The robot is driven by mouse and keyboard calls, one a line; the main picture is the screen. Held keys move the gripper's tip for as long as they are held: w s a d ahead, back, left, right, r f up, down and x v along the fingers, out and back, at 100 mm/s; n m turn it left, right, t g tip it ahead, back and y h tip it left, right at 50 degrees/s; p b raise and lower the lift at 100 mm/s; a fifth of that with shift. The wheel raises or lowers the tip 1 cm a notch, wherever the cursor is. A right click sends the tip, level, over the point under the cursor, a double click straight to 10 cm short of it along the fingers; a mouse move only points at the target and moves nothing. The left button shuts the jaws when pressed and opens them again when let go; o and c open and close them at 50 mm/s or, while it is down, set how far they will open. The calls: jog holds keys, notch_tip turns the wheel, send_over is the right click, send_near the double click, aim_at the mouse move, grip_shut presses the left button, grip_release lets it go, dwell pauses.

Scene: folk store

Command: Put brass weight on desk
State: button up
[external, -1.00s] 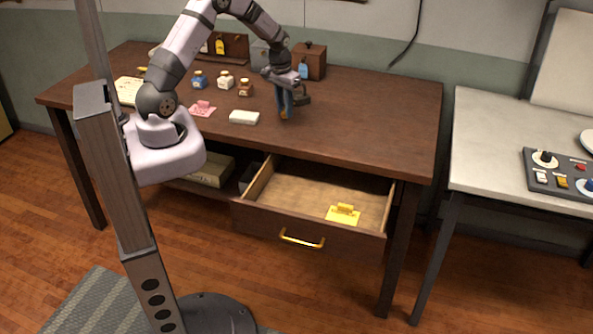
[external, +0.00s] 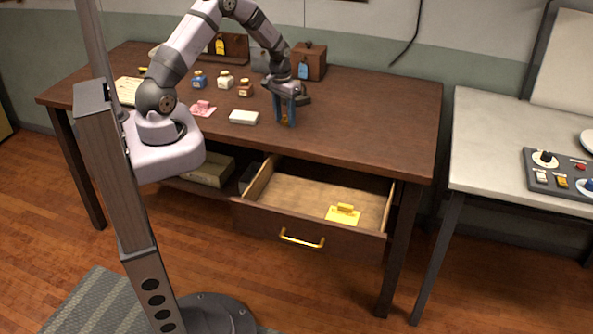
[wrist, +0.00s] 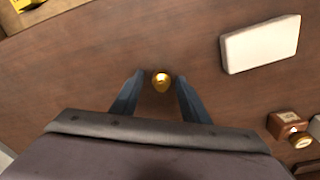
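The brass weight (wrist: 161,81) stands on the brown desk (external: 360,110). In the wrist view it shows as a small gold round piece just past and between my fingertips, with visible gaps on both sides. In the external view it is a small brass spot (external: 284,121) low between the fingers. My gripper (external: 284,117) is open, pointing down over the desk; its two blue fingers also show in the wrist view (wrist: 159,98). I cannot tell how far the fingertips are above the desk.
A white block (external: 244,117) lies left of my gripper, with small bottles (external: 245,88) behind it. A pink item (external: 203,108) is farther left. Below, the open drawer (external: 275,222) holds a yellow item (external: 343,214). The desk's right side is clear.

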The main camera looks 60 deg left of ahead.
aim_at(283, 121)
jog(key=shift+r, duration=0.15)
notch_tip(283, 121, up, 12)
jog(key=b, duration=0.2)
jog(key=shift+s, duration=0.45)
jog(key=shift+d, duration=0.2)
jog(key=s+d+f+m, duration=0.2)
jog(key=s+d, duration=0.7)
jog(key=s, duration=0.1)
jog(key=s+d+f+m, duration=0.1)
jog(key=s+d+m, duration=0.1)
jog(key=s+d, duration=0.7)
jog(key=shift+s+f+g, duration=0.4)
jog(key=shift+s, duration=0.35)
